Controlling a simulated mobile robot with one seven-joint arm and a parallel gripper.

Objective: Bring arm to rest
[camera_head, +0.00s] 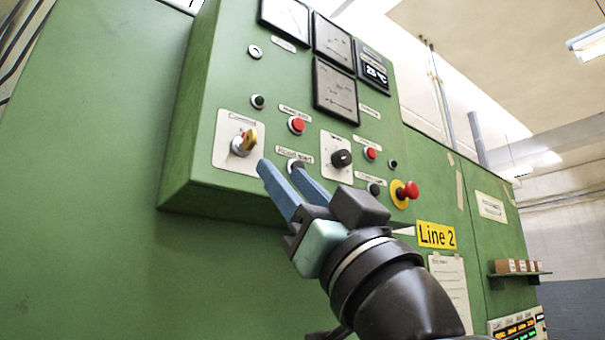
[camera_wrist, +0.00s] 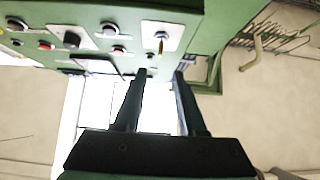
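My gripper (camera_head: 279,167) has blue fingers that stand apart with nothing between them. In the head view it reaches up in front of the lower part of the green control box (camera_head: 185,150). The fingertips appear just below and right of the yellow selector switch (camera_head: 244,141) on its white plate. In the wrist view the gripper (camera_wrist: 158,74) shows two dark, parted fingers, with the yellow switch (camera_wrist: 160,42) beyond them on the panel. The fingers appear clear of the panel, but the exact gap cannot be told.
The panel carries red buttons (camera_head: 296,125), a black knob (camera_head: 341,158) and a red emergency stop (camera_head: 405,191) right of the gripper. A yellow "Line 2" sign (camera_head: 436,235) and a small shelf (camera_head: 520,273) are lower right.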

